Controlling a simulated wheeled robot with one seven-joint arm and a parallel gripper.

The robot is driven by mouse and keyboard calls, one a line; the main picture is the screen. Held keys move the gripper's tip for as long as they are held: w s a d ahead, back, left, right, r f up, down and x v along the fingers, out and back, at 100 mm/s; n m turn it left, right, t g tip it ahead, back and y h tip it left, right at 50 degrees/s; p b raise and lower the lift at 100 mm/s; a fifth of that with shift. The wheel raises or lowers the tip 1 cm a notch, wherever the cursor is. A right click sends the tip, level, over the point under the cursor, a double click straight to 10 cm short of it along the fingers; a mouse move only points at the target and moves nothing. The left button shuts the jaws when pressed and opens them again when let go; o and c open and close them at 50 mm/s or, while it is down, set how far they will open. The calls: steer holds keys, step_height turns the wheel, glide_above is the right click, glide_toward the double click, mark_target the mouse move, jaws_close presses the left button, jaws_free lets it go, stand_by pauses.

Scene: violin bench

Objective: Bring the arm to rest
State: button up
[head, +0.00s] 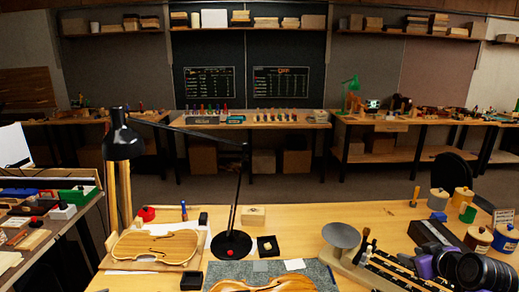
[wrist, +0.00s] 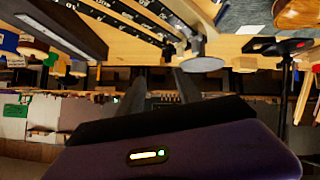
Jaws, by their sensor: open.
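My gripper (wrist: 162,90) shows in the wrist view as two dark fingers standing apart, with nothing between them. Its purple housing with a small lit indicator fills the bottom of that view, which is upside down. In the head view, purple and black parts of my arm show at the lower right, over the right side of the bench (head: 330,215). The fingers cannot be made out clearly there. In the wrist view the fingers appear clear of the bench objects.
A black desk lamp (head: 233,243) stands mid-bench beside a violin plate (head: 155,246). A grey round disc on a stand (head: 341,235) and a black slotted rack (head: 385,272) are near my arm. Several jars (head: 478,238) stand at the right. The rear middle of the bench is fairly clear.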

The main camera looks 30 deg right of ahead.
steer(key=s+a+m+t+h, duration=0.25)
steer(key=a+m+t, duration=0.2)
steer(key=a, duration=2.15)
steer(key=s+a+n+y+b, duration=0.1)
steer(key=s+a+n+y, duration=0.3)
steer(key=s+a, duration=0.5)
steer(key=s+a+f+n+t+y+b, duration=0.1)
steer(key=s+a+n+y, duration=0.3)
steer(key=s+a, duration=0.4)
steer(key=a, duration=0.5)
steer(key=shift+s+f+y, duration=0.25)
steer(key=shift+s+y, duration=0.1)
steer(key=shift+s, duration=0.05)
steer(key=shift+n+t, duration=0.25)
